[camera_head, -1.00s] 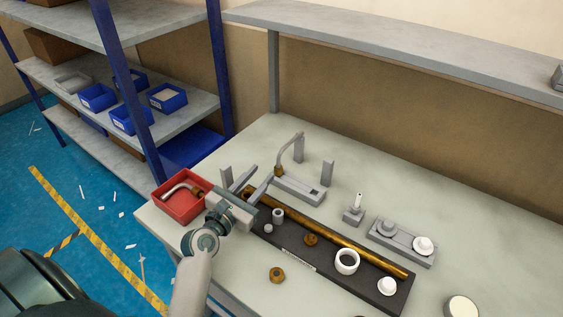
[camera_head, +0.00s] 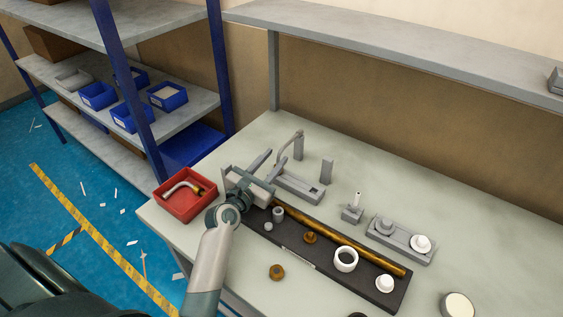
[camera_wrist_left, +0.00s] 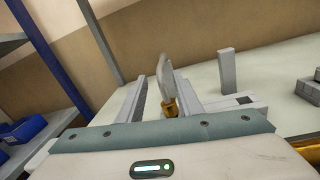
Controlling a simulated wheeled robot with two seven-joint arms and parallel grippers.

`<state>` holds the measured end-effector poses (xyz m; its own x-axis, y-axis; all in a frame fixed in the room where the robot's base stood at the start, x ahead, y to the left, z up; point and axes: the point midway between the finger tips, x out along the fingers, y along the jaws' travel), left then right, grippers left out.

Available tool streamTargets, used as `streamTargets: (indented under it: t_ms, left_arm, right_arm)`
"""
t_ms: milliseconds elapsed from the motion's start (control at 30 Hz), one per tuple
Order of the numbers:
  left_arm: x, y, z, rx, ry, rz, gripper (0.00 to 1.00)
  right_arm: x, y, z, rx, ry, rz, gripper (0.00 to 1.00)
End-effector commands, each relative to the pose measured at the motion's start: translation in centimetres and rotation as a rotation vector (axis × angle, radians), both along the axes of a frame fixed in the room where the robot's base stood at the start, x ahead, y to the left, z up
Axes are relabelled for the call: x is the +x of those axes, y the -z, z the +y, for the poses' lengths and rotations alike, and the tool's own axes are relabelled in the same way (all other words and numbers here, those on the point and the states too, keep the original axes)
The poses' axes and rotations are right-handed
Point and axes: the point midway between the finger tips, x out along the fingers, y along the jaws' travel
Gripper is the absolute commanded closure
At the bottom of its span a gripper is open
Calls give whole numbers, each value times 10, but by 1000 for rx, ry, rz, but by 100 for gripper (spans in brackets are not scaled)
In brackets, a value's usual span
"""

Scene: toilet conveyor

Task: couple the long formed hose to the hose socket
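A grey curved hose (camera_head: 290,138) stands upright at a grey fixture block (camera_head: 311,196) on the table. In the left wrist view the hose (camera_wrist_left: 164,72) has a brass-coloured lower end (camera_wrist_left: 171,107). My left gripper (camera_head: 274,156) is open. In its wrist view the hose shows between the two spread fingers (camera_wrist_left: 161,82), with gaps on both sides; I cannot tell how deep it sits between them. A second curved hose (camera_head: 180,188) with an orange end lies in the red bin (camera_head: 195,211). I cannot tell which part is the hose socket. My right gripper is not in view.
A dark tray (camera_head: 328,263) with a brass tube (camera_head: 340,236), white rings and caps lies in front of the fixture. Other fixtures (camera_head: 402,240) stand to the right. A brass ring (camera_head: 277,272) lies near the front edge.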

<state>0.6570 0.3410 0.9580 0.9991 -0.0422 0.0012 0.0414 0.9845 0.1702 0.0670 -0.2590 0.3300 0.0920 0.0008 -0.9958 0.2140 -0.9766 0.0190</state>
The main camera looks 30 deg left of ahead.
Motion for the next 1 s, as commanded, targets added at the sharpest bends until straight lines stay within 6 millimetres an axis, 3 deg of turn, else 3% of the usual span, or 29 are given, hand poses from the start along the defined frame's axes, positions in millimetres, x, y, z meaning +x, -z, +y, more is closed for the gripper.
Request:
streamTargets:
  t_ms: [400,900,1000]
  left_arm:
    - [44,0,-3,0,1,2,67]
    - [45,0,-3,0,0,2,67]
    - [45,0,-3,0,0,2,91]
  right_arm:
    - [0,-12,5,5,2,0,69]
    - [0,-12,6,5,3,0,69]
    - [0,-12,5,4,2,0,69]
